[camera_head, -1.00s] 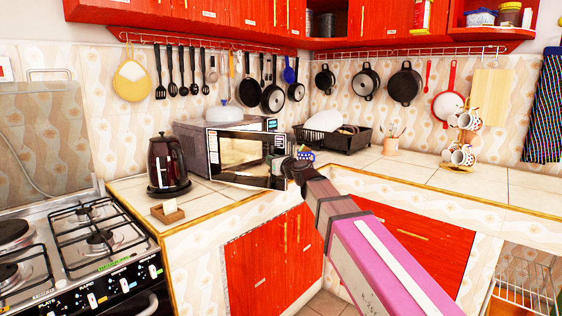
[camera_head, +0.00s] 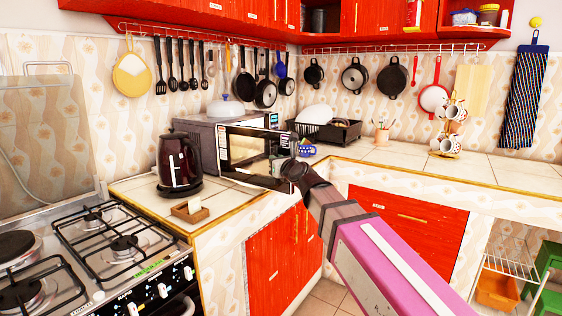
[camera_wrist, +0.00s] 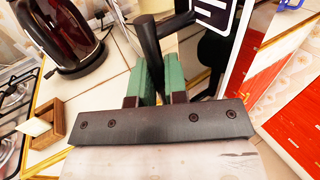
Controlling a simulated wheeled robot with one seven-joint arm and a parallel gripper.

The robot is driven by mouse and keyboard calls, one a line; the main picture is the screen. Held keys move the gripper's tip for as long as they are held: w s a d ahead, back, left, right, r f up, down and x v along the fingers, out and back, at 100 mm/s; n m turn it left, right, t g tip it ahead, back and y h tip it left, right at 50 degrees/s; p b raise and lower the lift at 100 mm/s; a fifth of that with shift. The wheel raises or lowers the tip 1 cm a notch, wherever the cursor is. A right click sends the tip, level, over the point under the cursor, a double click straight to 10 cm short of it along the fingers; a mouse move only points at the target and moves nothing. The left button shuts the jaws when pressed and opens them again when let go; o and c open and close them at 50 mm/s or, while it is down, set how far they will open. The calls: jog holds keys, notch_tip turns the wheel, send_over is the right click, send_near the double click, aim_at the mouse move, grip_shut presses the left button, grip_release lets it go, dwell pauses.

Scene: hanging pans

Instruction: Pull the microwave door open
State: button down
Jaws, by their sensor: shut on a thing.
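The microwave (camera_head: 195,143) is a grey box on the tiled counter, seen in the head view. Its dark glass door (camera_head: 240,158) stands partly open, angled out from the body, with the control panel showing behind its top right. My gripper (camera_head: 291,168) is at the door's free right edge. In the wrist view my gripper's green fingers (camera_wrist: 157,78) are shut on the black door handle (camera_wrist: 149,45), which runs up between them. The microwave's inside is mostly hidden behind the door.
A dark kettle (camera_head: 179,163) stands on the counter left of the microwave, with a small wooden holder (camera_head: 189,211) in front. A gas stove (camera_head: 110,250) is at the lower left. A black dish rack (camera_head: 335,132) stands right of the microwave. The right counter is mostly clear.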

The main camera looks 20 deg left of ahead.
jog(key=shift+w+a, duration=0.15)
jog(key=shift+a, duration=0.05)
jog(key=c, duration=1.2)
grip_release()
jog(key=shift+o, duration=0.2)
